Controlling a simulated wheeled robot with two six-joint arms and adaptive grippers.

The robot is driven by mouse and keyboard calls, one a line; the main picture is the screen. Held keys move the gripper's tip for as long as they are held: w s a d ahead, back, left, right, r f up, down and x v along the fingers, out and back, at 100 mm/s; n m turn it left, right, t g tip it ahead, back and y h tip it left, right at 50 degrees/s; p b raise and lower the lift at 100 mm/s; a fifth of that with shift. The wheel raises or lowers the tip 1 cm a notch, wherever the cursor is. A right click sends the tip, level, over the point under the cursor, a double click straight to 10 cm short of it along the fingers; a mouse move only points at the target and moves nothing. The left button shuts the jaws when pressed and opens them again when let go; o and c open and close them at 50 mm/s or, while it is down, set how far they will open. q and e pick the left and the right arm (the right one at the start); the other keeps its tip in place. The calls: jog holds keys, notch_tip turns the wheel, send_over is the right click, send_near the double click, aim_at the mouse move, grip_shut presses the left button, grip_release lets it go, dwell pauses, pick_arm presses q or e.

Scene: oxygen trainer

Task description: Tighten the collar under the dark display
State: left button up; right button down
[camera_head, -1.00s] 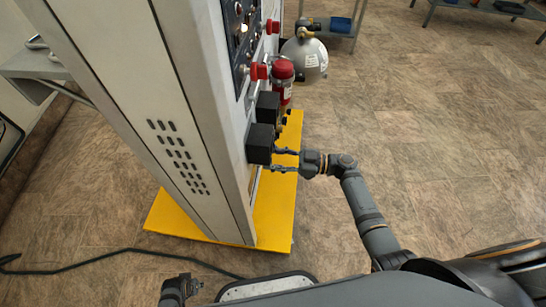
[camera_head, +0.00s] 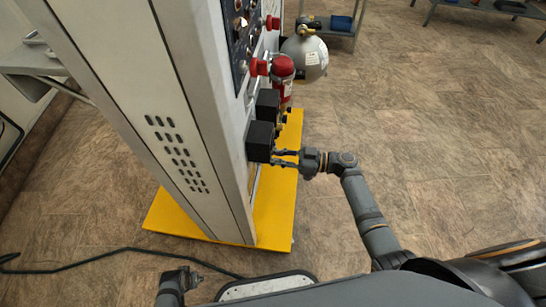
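The oxygen trainer is a tall pale cabinet (camera_head: 125,95) on a yellow base (camera_head: 275,205). On its front, to the right, are two black box-shaped units (camera_head: 260,141), (camera_head: 267,104), seen from the side. Their faces and any collar under them are hidden or too small to tell. My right gripper (camera_head: 279,157) reaches in from the right, its two fingers spread apart just beside the lower part of the nearer black unit. I cannot tell whether it touches anything.
A red fire extinguisher (camera_head: 283,72) and a grey round tank (camera_head: 305,58) stand behind the black units. Red knobs (camera_head: 258,67) stick out of the panel. A black cable (camera_head: 90,261) lies on the floor. The floor to the right is clear up to the shelves.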

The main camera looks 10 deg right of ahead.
jog(key=c, duration=1.2)
grip_release()
jog(key=v, duration=1.2)
